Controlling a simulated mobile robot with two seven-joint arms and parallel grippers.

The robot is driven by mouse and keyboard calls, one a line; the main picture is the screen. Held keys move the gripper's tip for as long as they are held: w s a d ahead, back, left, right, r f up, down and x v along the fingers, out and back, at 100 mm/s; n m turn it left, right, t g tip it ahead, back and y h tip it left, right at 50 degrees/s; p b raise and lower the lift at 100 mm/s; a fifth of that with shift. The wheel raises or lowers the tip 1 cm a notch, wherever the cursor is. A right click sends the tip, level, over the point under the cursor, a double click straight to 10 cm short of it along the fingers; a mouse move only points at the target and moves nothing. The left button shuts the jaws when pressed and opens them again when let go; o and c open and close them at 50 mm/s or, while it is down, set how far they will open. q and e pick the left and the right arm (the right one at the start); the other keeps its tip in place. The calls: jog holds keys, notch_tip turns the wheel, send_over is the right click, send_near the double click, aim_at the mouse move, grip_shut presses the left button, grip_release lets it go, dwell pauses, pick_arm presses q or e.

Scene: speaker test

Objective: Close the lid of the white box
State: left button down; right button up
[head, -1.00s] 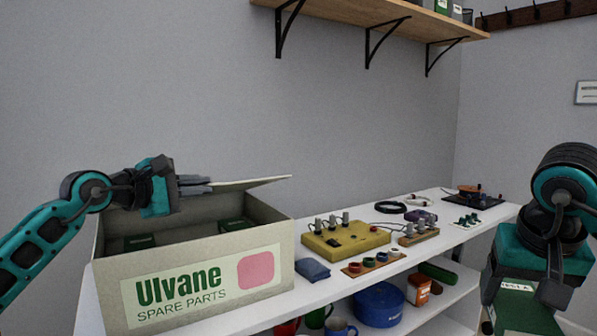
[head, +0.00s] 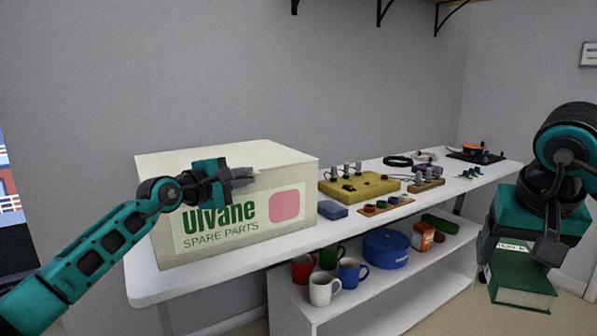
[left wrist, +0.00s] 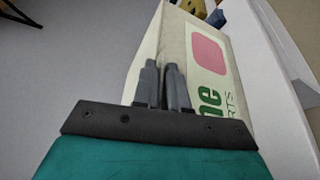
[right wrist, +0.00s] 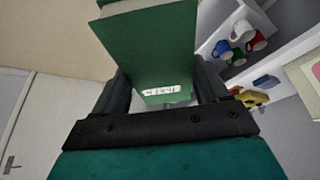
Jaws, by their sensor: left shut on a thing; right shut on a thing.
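The white box (head: 285,205), labelled "Ulvane Spare Parts", stands at the left end of the white table. Its lid (head: 225,152) lies flat across the top, and the inside is hidden. My left gripper (head: 248,177) is at the upper front of the box, shut on the lid's edge; the contact is partly hidden. In the left wrist view its fingers (left wrist: 165,78) are close together against the box. My right gripper (head: 520,243) is shut on a green book (head: 522,282), held off to the right, clear of the table; the book also fills the right wrist view (right wrist: 155,45).
Several mugs (head: 322,288) and a blue round container (head: 385,248) sit on the shelf below. A wall shelf hangs above.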

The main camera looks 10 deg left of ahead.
pick_arm(q)
jog(key=shift+f, duration=0.75)
jog(key=c, duration=1.3)
grip_release()
jog(key=shift+a, duration=0.15)
pick_arm(e)
jog(key=shift+s+a, duration=0.1)
pick_arm(q)
jog(key=shift+r, duration=0.1)
jog(key=shift+r, duration=0.1)
jog(key=shift+s, duration=0.1)
